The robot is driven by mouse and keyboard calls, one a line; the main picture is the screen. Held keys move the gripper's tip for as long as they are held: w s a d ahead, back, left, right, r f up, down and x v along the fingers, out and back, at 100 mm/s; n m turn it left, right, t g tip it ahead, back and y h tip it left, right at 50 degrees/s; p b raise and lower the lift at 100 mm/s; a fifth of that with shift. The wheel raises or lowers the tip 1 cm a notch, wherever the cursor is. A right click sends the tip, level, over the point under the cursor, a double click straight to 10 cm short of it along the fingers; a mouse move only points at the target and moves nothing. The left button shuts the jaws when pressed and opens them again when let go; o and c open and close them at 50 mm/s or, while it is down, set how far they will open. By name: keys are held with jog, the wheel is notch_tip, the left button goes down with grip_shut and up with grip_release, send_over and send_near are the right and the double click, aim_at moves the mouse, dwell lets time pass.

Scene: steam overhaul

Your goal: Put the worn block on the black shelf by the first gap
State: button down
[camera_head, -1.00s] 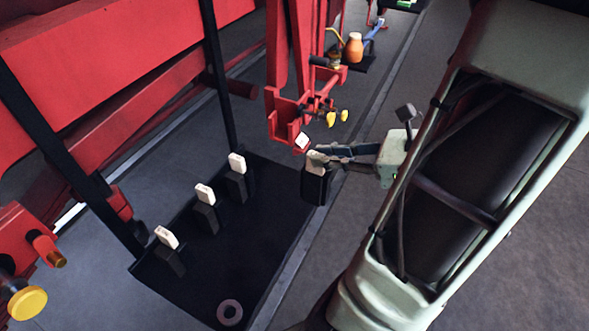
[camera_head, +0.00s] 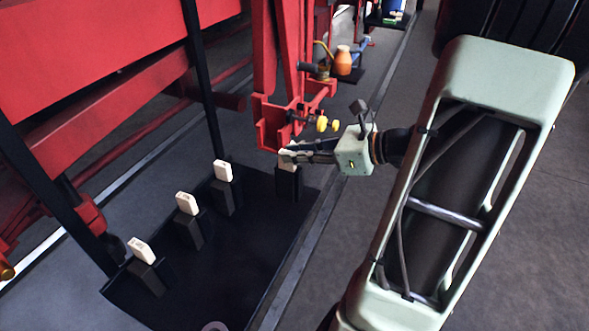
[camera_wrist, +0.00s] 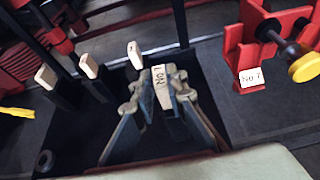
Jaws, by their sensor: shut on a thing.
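My gripper (camera_head: 288,155) is shut on the white top of a dark block (camera_head: 288,184) near the back right corner of a black shelf (camera_head: 235,262). In the wrist view its fingers (camera_wrist: 157,98) close on the white, lettered top (camera_wrist: 162,86). The block hangs upright; I cannot tell whether its bottom touches the shelf. Its wear cannot be made out. A red open-fronted bracket (camera_head: 272,130) stands just behind it. In the wrist view, the bracket bears a white "No" plate (camera_wrist: 251,77), its digit unclear.
Three dark blocks with white tops (camera_head: 223,188) (camera_head: 189,222) (camera_head: 145,268) stand in a row along the shelf's left side. A ring (camera_head: 215,326) lies at its front. Yellow knobs (camera_head: 327,124) stick out beside the bracket. The shelf's middle is clear.

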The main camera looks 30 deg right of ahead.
aim_at(296, 170)
jog(key=shift+w+f+b, duration=0.2)
jog(key=shift+f+b, duration=0.75)
jog(key=shift+f, duration=0.05)
jog(key=shift+w+f+b, duration=0.2)
jog(key=shift+f+b, duration=0.75)
jog(key=shift+f, duration=0.1)
jog(key=c, duration=1.9)
grip_release()
jog(key=shift+c, duration=0.2)
jog(key=shift+s+d+r, duration=0.1)
jog(key=shift+d+r, duration=0.05)
jog(key=shift+r, duration=0.05)
jog(key=v, duration=1.1)
jog(key=shift+s+d, duration=0.2)
jog(key=shift+s, duration=0.1)
